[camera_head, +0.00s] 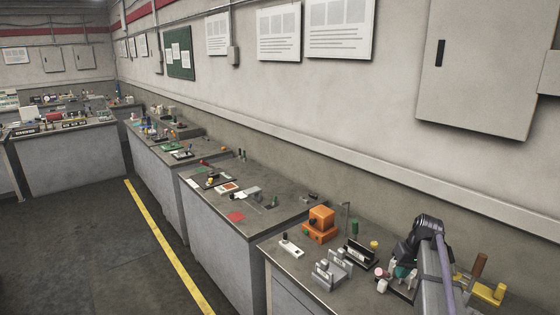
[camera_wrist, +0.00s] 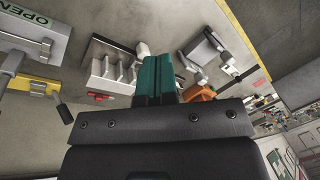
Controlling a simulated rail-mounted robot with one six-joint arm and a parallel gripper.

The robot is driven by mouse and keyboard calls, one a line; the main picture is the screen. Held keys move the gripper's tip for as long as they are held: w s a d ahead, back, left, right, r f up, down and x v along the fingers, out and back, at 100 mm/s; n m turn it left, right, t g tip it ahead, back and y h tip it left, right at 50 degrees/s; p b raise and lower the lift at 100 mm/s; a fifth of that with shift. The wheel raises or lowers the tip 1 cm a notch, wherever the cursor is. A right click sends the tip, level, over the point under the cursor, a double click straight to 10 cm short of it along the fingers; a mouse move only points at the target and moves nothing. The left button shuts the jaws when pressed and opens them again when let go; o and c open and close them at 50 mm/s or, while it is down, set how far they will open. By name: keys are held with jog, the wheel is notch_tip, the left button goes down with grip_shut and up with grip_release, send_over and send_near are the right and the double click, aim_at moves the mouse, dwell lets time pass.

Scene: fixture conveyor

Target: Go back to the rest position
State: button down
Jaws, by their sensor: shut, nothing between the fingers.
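My gripper (camera_wrist: 158,72) shows in the wrist view as two teal fingers pressed together, with nothing between them. In the head view my gripper (camera_head: 403,271) is at the lower right, above the nearest bench and partly hidden by my arm. In the wrist view a white slotted rack (camera_wrist: 114,70) lies just left of the fingers, and an orange object (camera_wrist: 200,93) shows to their right behind my gripper's dark body. I cannot tell how high the fingertips are above the bench.
The nearest bench (camera_head: 277,262) holds an orange block (camera_head: 320,220), a white plate (camera_head: 291,246), a grey fixture (camera_head: 331,270) and a yellow block (camera_head: 489,291). More benches run along the wall. The floor (camera_head: 90,240) at left is clear.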

jog(key=s+a+f+h+b, duration=0.1)
jog(key=s+a+f+b, duration=0.1)
jog(key=s+a, duration=0.7)
jog(key=s+a+f+g+h+b, duration=0.1)
jog(key=s+a+f, duration=0.3)
jog(key=s+a, duration=0.6)
jog(key=a+b, duration=0.1)
jog(key=a, duration=0.4)
jog(key=shift+s+a+n+h, duration=0.15)
jog(key=shift+a+n+h, duration=0.15)
jog(key=shift+a+n, duration=0.1)
